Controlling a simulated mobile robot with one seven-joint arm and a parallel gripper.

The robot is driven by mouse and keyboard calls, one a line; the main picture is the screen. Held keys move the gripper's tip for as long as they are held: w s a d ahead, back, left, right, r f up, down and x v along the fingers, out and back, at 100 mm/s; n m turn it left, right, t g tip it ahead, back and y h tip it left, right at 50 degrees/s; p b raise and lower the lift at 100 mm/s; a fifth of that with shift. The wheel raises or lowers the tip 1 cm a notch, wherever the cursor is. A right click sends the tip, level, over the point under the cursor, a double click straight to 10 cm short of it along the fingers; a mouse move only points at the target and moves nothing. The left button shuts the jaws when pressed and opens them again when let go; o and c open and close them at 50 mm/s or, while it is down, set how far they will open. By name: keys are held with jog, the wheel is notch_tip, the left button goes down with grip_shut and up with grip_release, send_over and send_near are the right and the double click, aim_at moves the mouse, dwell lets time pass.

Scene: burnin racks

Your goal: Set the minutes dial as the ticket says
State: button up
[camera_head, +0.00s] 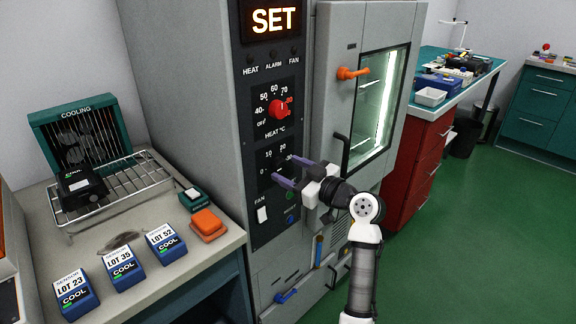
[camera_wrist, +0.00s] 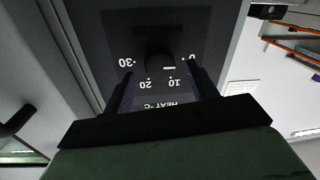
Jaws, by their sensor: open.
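The minutes dial is a black knob (camera_wrist: 157,52) on the dark control panel, seen upside down in the wrist view with numbers 0, 10, 20 and 30 around it. A short white mark shows on the knob's near edge; its exact reading is unclear. My gripper (camera_wrist: 160,72) is open, with its fingers on either side of the knob; whether they touch it I cannot tell. In the head view my gripper (camera_head: 284,168) is at the lower dial and hides most of it. No ticket is readable; a white card (camera_wrist: 241,88) in the wrist view has print too small to read.
The red heat dial (camera_head: 279,109) is just above, under a lit SET display (camera_head: 273,20). A white fan switch (camera_head: 262,214) is below. Sensor blocks (camera_head: 121,269) and a cooling rack (camera_head: 135,187) occupy the left bench.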

jog(key=shift+w+a, duration=0.45)
jog(key=shift+a, duration=0.05)
jog(key=c, duration=1)
